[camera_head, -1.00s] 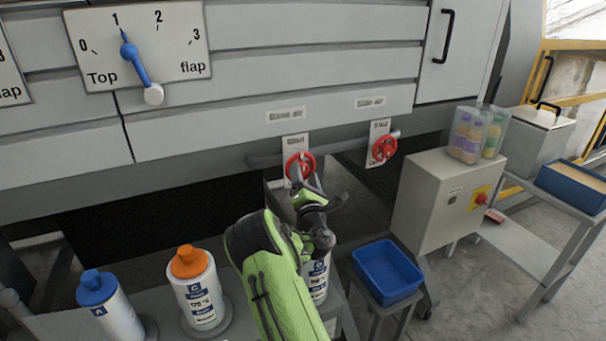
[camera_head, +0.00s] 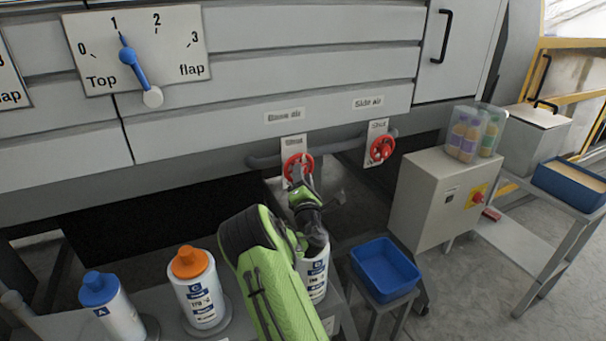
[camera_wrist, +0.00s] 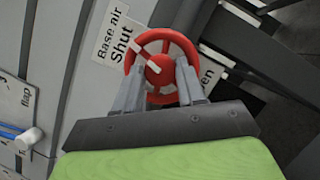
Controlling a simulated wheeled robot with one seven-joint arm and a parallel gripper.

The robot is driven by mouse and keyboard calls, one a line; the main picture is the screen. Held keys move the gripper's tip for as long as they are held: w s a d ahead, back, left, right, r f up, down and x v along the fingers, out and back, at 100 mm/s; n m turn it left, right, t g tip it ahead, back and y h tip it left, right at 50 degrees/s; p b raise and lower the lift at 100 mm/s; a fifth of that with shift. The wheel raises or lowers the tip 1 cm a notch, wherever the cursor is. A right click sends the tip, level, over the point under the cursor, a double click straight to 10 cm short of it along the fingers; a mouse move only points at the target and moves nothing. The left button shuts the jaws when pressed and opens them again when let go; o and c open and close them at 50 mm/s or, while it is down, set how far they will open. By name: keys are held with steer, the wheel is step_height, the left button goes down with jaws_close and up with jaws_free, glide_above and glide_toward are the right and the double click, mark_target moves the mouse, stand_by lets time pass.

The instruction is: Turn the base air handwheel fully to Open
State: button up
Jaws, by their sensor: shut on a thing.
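The base air handwheel (camera_head: 297,169) is a red wheel on a pipe below the "Base air" label (camera_head: 284,116). In the wrist view the red wheel (camera_wrist: 153,66) has a white pointer line on its hub, slanting toward the "Shut" word on the white plate (camera_wrist: 113,40). Part of the Open wording shows to the right of the wheel, mostly hidden. My gripper (camera_wrist: 158,82) has its two grey fingers on either side of the hub, over the lower part of the wheel, shut on it. In the head view my gripper (camera_head: 302,183) reaches the wheel from below.
A second red handwheel (camera_head: 381,150) sits to the right under "Side air". A grey switch box (camera_head: 425,205) and a blue bin (camera_head: 385,268) stand lower right. Bottles with blue (camera_head: 99,289) and orange (camera_head: 190,262) caps stand lower left. The Top flap dial (camera_head: 133,50) is upper left.

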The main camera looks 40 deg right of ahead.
steer(key=shift+s+d+r+m+g+y+p, duration=0.15)
steer(key=shift+m+g+y+p, duration=0.45)
steer(key=shift+m+y, duration=2.5)
steer(key=shift+d+r+m+g+y+p, duration=0.15)
steer(key=shift+m+y+p, duration=0.7)
steer(key=shift+m, duration=4.8)
steer(key=shift+s+d+r+m+g+y+p, duration=0.1)
steer(key=shift+d+m+g+y+p, duration=0.25)
steer(key=shift+m+y+p, duration=2.5)
steer(key=m+h+b, duration=0.2)
steer(key=m+b, duration=0.1)
steer(key=b, duration=0.1)
steer(key=shift+a, duration=0.15)
steer(key=o, duration=0.8)
steer(key=shift+o, duration=1.3)
steer(key=shift+r, duration=0.1)
